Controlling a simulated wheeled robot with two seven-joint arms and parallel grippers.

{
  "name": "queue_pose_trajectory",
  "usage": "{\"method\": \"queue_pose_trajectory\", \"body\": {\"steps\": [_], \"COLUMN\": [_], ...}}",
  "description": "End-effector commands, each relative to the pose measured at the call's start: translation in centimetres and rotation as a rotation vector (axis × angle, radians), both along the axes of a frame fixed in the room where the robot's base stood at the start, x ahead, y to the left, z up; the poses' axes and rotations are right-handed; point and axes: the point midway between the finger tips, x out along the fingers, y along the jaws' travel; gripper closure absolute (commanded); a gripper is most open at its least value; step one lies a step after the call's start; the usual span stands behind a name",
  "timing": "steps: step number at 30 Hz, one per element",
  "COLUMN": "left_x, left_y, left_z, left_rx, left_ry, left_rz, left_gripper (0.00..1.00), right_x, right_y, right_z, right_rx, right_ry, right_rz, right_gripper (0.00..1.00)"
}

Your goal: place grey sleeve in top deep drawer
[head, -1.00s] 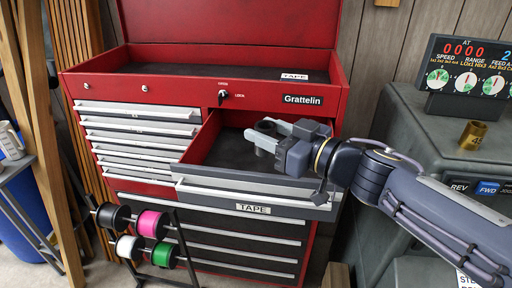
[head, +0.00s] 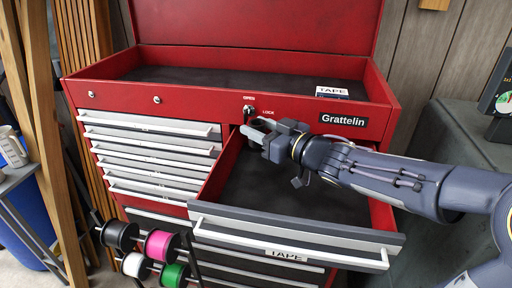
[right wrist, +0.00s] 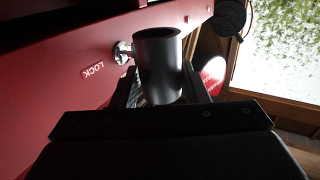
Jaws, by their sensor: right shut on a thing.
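The grey sleeve (right wrist: 158,65) is a dark hollow cylinder, held between the fingers of my right gripper (right wrist: 160,88) in the right wrist view. In the head view my right gripper (head: 258,132) is over the back left part of the open top deep drawer (head: 300,230), close to the red cabinet front and the lock. The sleeve is hard to make out there. The drawer is pulled well out, with a dark, bare-looking floor. The silver lock (right wrist: 123,52) shows just beside the sleeve in the wrist view. My left gripper is not in view.
Spools (head: 160,245) hang on a rack at lower left. A grey machine (head: 455,130) stands at right, beyond my arm.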

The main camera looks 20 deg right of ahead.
Motion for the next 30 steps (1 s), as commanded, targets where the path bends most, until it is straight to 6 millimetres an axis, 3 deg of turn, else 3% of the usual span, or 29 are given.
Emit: {"method": "queue_pose_trajectory", "body": {"steps": [3,6,16,30], "left_x": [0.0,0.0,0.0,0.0], "left_y": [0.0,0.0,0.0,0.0], "left_z": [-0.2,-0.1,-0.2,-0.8], "left_rx": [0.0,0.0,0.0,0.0], "left_ry": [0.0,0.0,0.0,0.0], "left_rz": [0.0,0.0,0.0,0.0], "left_gripper": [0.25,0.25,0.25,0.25], "right_x": [1.5,2.2,3.0,3.0], "right_y": [0.0,0.0,0.1,0.0], "right_z": [-1.9,-2.5,-6.1,-7.1], "right_rx": [0.002,0.002,0.003,0.0], "right_ry": [0.001,-0.002,-0.001,-0.004], "right_rz": [0.001,0.001,0.001,0.0], "right_gripper": [0.91,0.91,0.91,0.91]}}
